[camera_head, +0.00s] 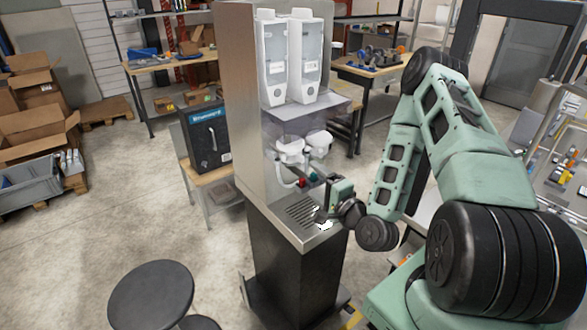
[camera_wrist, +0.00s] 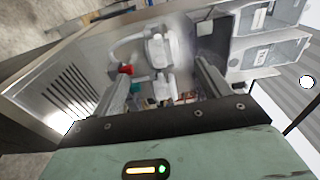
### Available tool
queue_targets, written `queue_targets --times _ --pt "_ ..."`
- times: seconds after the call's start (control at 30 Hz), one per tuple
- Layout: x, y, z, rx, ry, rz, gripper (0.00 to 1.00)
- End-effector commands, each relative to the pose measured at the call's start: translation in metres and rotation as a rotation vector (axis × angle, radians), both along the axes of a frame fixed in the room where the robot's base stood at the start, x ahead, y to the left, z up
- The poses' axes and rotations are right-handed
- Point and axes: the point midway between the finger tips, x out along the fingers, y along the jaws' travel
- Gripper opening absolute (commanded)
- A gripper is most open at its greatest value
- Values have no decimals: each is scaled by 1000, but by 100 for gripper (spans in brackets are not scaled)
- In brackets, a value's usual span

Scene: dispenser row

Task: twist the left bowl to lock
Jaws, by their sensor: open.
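The left bowl (camera_head: 290,150) is a white piece low on the front of the dispenser, with a red part below it. In the wrist view, which is turned sideways, the left bowl (camera_wrist: 157,48) lies ahead between my fingers, toward the top. The right white bowl (camera_head: 320,139) sits beside it with a teal part below; it also shows in the wrist view (camera_wrist: 160,86). My gripper (camera_head: 322,198) is open and empty, in front of and below the bowls, apart from them. Its fingers partly show in the head view. Whether the left bowl is locked cannot be told.
The dispenser's metal cabinet (camera_head: 234,100) carries two upright white canisters (camera_head: 273,60) above the bowls. A slotted drip tray (camera_head: 303,212) lies below my gripper. A dark round stool (camera_head: 151,294) stands at the front left. A shelf with a dark box (camera_head: 207,137) is behind the cabinet.

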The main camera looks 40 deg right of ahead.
Motion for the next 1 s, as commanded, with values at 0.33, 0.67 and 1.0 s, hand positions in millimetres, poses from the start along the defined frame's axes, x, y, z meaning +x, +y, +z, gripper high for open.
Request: queue_targets --times 0.33,0.67,1.0 --pt "48 -1 2 -4 -2 2 76" --pt "65 -5 -5 -4 -5 3 76" --pt "75 -6 -5 -4 -5 2 76"
